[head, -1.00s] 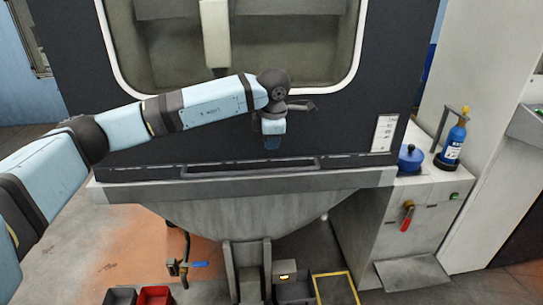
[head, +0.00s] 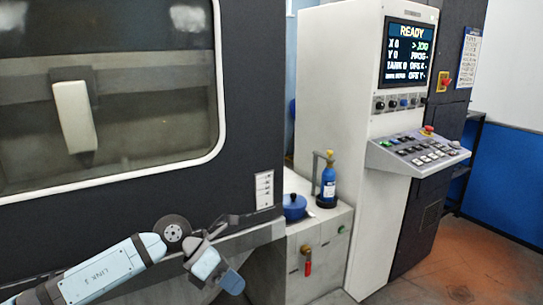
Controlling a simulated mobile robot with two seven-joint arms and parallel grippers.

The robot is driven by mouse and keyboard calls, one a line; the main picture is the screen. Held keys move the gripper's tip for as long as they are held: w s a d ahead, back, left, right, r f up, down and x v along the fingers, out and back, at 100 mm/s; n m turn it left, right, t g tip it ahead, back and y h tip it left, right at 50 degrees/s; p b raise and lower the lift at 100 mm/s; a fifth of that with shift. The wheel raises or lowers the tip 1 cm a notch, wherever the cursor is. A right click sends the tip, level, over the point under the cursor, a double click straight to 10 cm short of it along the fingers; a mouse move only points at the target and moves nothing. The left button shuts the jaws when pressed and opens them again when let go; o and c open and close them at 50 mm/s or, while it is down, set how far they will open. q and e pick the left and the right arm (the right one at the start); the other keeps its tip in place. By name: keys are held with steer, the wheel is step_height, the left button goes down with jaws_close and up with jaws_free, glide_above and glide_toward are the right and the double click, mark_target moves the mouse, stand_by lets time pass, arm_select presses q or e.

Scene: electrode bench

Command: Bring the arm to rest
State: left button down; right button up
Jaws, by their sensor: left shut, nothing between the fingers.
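My left arm comes in low from the left, in front of the dark machine's lower edge. My left gripper (head: 231,281) hangs past the wrist joint, tilted down to the right, near the bottom of the view. It is shut and holds nothing. It is close to the front of the machine in the picture; I cannot tell the exact gap. My right gripper and right arm are not in view.
The machine's windowed door (head: 250,130) fills the left. Right of it, a cabinet (head: 320,240) bears a blue pot (head: 294,207) and a blue bottle (head: 327,186). A control console (head: 420,152) juts out below a READY screen (head: 408,55). Floor is clear at lower right.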

arm_select(q)
steer(key=s+d+n+h, duration=0.6)
steer(key=s+d+h, duration=0.1)
steer(key=h, duration=0.1)
steer(key=s+a+f+n+t+y, duration=0.1)
steer(key=a+f+n+t+y, duration=0.25)
steer(key=n+t, duration=0.45)
steer(key=s+a+f+n+t+y, duration=0.25)
steer(key=a+f+n+t, duration=0.2)
steer(key=n, duration=0.85)
steer(key=a+f+n+t+y, duration=0.35)
steer(key=f+n+t, duration=0.2)
steer(key=n, duration=0.45)
steer(key=s+a+f+n+g+y, duration=0.5)
steer(key=s+f+n, duration=0.3)
steer(key=s+f, duration=0.35)
step_height(320, 180, up, 15)
steer(key=s+a+p, duration=0.1)
steer(key=s+p, duration=0.1)
steer(key=p, duration=1.8)
steer(key=shift+s+a, duration=0.25)
steer(key=shift+a, duration=0.15)
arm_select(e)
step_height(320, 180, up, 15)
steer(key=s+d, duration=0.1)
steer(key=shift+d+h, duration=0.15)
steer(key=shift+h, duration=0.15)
